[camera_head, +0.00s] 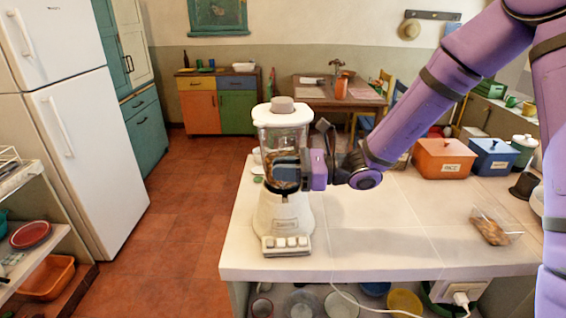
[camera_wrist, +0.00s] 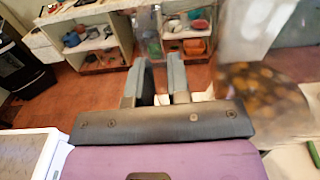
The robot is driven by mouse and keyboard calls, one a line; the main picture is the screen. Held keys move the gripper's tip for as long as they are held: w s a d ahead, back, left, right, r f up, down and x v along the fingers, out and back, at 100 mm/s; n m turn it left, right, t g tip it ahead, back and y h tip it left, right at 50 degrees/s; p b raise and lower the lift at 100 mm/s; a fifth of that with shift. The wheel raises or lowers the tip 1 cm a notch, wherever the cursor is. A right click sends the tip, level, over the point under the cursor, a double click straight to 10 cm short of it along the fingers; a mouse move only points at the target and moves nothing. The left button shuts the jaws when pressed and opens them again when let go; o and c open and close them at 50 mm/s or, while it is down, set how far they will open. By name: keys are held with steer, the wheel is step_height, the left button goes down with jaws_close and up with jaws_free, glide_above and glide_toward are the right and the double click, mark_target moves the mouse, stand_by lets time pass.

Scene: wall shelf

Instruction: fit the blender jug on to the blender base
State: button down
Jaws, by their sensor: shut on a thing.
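The blender jug (camera_head: 283,139) is clear with brown contents and a white lid with a grey cap. It stands upright directly above the white blender base (camera_head: 283,217) at the counter's front left. My gripper (camera_head: 288,172) reaches in from the right and is shut on the jug at its lower part; its fingers cover the join, so I cannot tell whether jug and base touch. In the wrist view the fingers (camera_wrist: 161,85) are close together, and the blurred jug (camera_wrist: 258,95) fills the right side. The exact part held is unclear.
The white counter (camera_head: 375,245) is clear right of the base. An orange box (camera_head: 444,160) and a blue box (camera_head: 490,158) stand at its back right, and a clear packet (camera_head: 492,228) lies nearer. A white cord hangs by the socket (camera_head: 462,297). The counter's left edge is close to the base.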

steer(key=c, duration=1.1)
jaws_free()
steer(key=shift+f, duration=0.15)
steer(key=d, duration=1.2)
steer(key=shift+s, duration=0.25)
steer(key=s+d+r+n+t+h, duration=0.1)
steer(key=s+d+r+n+h, duration=0.4)
steer(key=s, duration=0.3)
steer(key=s+d+r+n+t+h, duration=0.2)
steer(key=s+d+r+n+h, duration=0.3)
steer(key=s+d+n+h, duration=0.1)
steer(key=s+d+r+n+t+h, duration=0.1)
steer(key=s+d+r+n+h, duration=0.4)
steer(key=s, duration=0.4)
steer(key=shift+s+d+r+n+t+h, duration=0.1)
steer(key=shift+s+d+n+t+h, duration=0.25)
steer(key=shift+d+n+h, duration=0.5)
